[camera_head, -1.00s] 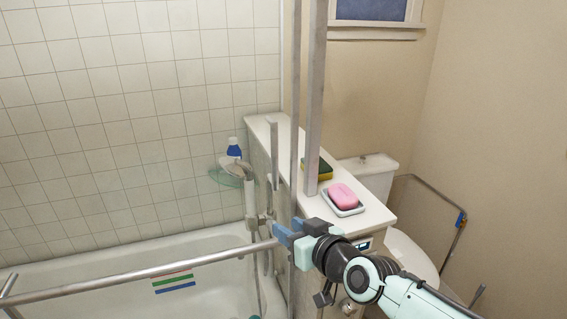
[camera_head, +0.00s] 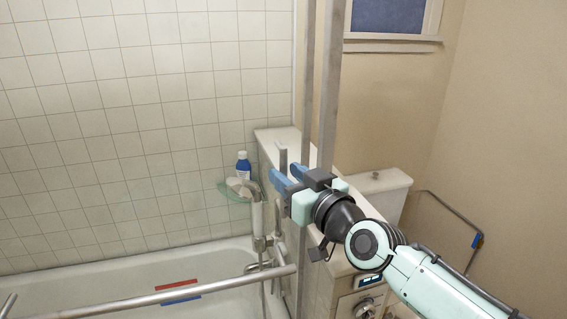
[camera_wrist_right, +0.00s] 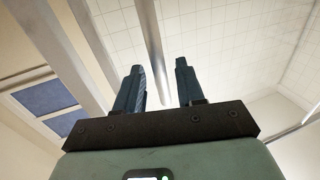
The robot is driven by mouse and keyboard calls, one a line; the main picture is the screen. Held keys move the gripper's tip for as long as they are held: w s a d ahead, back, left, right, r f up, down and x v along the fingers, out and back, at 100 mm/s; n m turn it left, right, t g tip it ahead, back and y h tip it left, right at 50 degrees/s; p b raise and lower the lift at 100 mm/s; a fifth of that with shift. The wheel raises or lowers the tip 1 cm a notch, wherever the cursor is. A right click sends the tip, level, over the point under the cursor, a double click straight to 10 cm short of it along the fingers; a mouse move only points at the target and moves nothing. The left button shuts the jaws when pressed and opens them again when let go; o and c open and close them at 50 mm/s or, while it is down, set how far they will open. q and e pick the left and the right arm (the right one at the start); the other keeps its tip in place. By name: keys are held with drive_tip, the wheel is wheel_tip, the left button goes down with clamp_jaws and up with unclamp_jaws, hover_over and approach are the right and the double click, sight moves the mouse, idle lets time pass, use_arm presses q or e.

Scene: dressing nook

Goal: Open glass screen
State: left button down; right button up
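The glass screen is clear and hard to make out; upright metal posts (camera_head: 305,90) show in front of the tub wall. A short upright metal bar (camera_head: 283,158), seemingly the screen's handle, stands just behind my right gripper's fingers. My right gripper (camera_head: 284,181) is open at this bar. In the right wrist view, a metal bar (camera_wrist_right: 149,45) runs down to the gap between the two spread fingers (camera_wrist_right: 157,82). I cannot tell whether either finger touches it. The lower part of the bar is hidden by the gripper in the head view. My left gripper is not in view.
A silver rail (camera_head: 150,300) crosses low over the white bathtub (camera_head: 110,275). A tap with hose (camera_head: 257,220) and a blue-white bottle (camera_head: 243,166) are behind. A toilet (camera_head: 382,190) and a small window (camera_head: 390,15) are at right.

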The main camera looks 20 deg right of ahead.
drive_tip(key=shift+p+x, duration=0.35)
drive_tip(key=shift+x, duration=0.85)
clamp_jaws()
